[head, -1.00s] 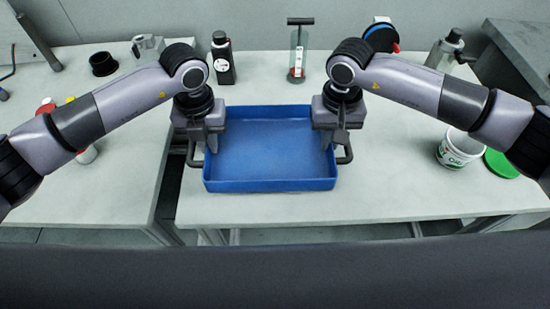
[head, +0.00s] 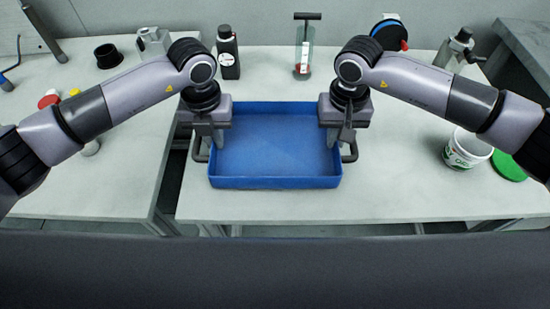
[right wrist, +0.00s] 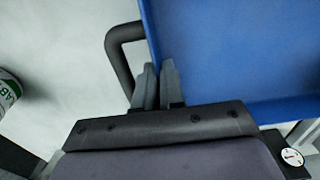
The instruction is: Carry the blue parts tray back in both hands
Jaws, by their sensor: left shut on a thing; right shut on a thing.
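The blue parts tray (head: 275,183) is a shallow, empty box with a dark loop handle on each side, in the middle of the head view. My left gripper (head: 216,143) is shut on its left side and my right gripper (head: 334,140) on its right side. In the right wrist view, the fingers of my right gripper (right wrist: 158,82) straddle the wall of the tray (right wrist: 240,50), beside the dark handle (right wrist: 121,62). The left fingertips are partly hidden. I cannot tell whether the tray touches the table or hangs just above it.
Behind the tray stand a black bottle (head: 228,54), an upright tool with a red base (head: 303,48) and a blue-black disc (head: 389,34). A white tub (head: 466,150) and green lid (head: 508,166) stand at right. A gap separates the left table (head: 90,190) from the right table (head: 400,195).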

